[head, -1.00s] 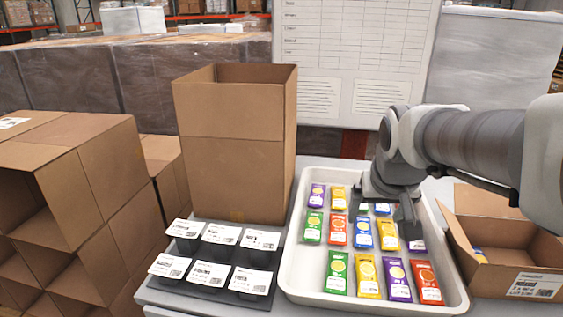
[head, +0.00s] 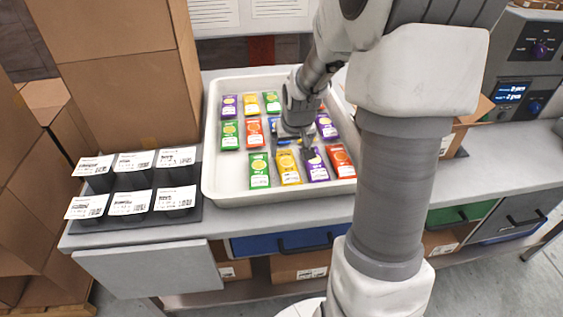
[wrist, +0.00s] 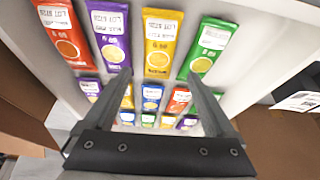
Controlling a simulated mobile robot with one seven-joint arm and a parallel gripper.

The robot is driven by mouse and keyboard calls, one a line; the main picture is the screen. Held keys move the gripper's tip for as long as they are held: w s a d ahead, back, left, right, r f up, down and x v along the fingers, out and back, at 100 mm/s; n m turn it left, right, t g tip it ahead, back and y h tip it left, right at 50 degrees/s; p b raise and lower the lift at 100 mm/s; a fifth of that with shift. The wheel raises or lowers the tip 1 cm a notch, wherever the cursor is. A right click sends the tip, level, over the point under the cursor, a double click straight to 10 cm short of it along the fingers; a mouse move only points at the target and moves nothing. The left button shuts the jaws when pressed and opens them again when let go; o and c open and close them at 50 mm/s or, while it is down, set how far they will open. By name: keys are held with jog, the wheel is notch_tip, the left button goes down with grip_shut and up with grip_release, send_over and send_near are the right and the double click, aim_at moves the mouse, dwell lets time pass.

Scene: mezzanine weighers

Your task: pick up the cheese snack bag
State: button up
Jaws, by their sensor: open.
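Snack bags in green, yellow, purple, red and blue lie in rows in a white tray (head: 212,170). Their lettering is too small to tell which is the cheese snack bag. Yellow bags lie in the front row (head: 289,168) and back row (head: 251,104). My gripper (head: 296,145) is open and empty, low over the tray's middle, just behind the front row and partly covering a blue bag. In the wrist view, my fingers (wrist: 146,85) spread above the blue bag (wrist: 152,98); a large yellow bag (wrist: 161,45) lies beyond the fingertips, between a purple and a green bag.
A weigher with displays (head: 520,70) stands at the back right.

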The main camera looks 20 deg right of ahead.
aim_at(288, 165)
jog(key=x, duration=0.4)
jog(key=shift+w, duration=0.1)
jog(key=x, duration=0.3)
jog(key=b+x, duration=0.1)
jog(key=shift+s+f, duration=0.3)
jog(key=shift+s, duration=0.05)
jog(key=shift+w+d+f, duration=0.1)
jog(key=shift+w+f, duration=0.15)
jog(key=shift+f, duration=0.15)
jog(key=c, duration=1.1)
jog(key=shift+c, duration=0.2)
